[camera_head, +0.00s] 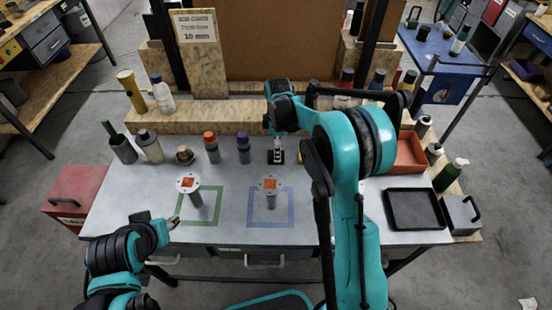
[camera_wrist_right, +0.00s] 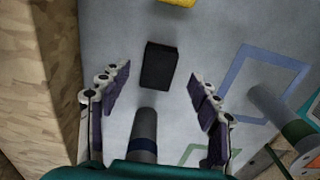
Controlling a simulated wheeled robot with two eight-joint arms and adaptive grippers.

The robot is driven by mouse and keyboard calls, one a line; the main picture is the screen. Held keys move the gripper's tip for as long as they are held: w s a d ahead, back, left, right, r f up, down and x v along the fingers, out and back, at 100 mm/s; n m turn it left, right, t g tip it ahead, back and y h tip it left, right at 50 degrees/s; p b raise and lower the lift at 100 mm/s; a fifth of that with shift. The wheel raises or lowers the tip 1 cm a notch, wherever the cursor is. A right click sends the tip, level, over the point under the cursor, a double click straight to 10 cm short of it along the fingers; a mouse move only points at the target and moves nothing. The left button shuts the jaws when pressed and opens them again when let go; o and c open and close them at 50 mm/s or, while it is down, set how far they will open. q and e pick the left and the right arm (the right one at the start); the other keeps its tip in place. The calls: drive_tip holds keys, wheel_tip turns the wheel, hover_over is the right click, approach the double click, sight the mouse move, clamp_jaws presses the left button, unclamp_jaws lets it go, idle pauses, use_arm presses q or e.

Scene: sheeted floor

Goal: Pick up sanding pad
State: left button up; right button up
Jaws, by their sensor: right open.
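The sanding pad appears to be the black block (camera_wrist_right: 158,66) lying flat on the grey table in the right wrist view. It also shows as a dark patch (camera_head: 276,158) under my right gripper in the head view. My right gripper (camera_head: 278,148) hangs over it, pointing down. In the right wrist view the fingers (camera_wrist_right: 160,98) are spread wide with nothing between their tips, and the pad lies just beyond them, apart from both. My left gripper (camera_head: 174,221) is low at the table's front left, its jaws too small to read.
A purple-capped bottle (camera_head: 244,149) stands close left of the pad; an orange-capped bottle (camera_head: 211,148) is farther left. A yellow item (camera_head: 301,158) lies right of the pad. Two flanged posts (camera_head: 188,184) (camera_head: 270,185) stand by green and blue outlines. A black tray (camera_head: 414,209) sits right.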

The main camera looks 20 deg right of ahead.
drive_tip(key=f, duration=0.1)
drive_tip(key=f+b, duration=0.1)
drive_tip(key=f, duration=0.2)
drive_tip(key=shift+w+a+f+b, duration=0.15)
drive_tip(key=shift+a+f+b, duration=0.1)
drive_tip(key=shift+f+b, duration=0.1)
drive_tip(key=shift+r, duration=0.15)
drive_tip(key=c, duration=1.1)
drive_tip(key=shift+r, duration=0.1)
drive_tip(key=shift+c, duration=0.2)
wheel_tip(320, 180, up, 4)
drive_tip(key=shift+r+p, duration=0.15)
drive_tip(key=shift+p, duration=0.85)
drive_tip(key=d+r+p, duration=0.1)
drive_tip(key=d+r, duration=0.2)
drive_tip(key=d, duration=0.2)
drive_tip(key=w+d+r+p, duration=0.1)
drive_tip(key=d+r, duration=0.2)
drive_tip(key=d, duration=0.3)
drive_tip(key=shift+d+r+p, duration=0.25)
drive_tip(key=shift+d+p, duration=0.05)
drive_tip(key=shift+p, duration=0.05)
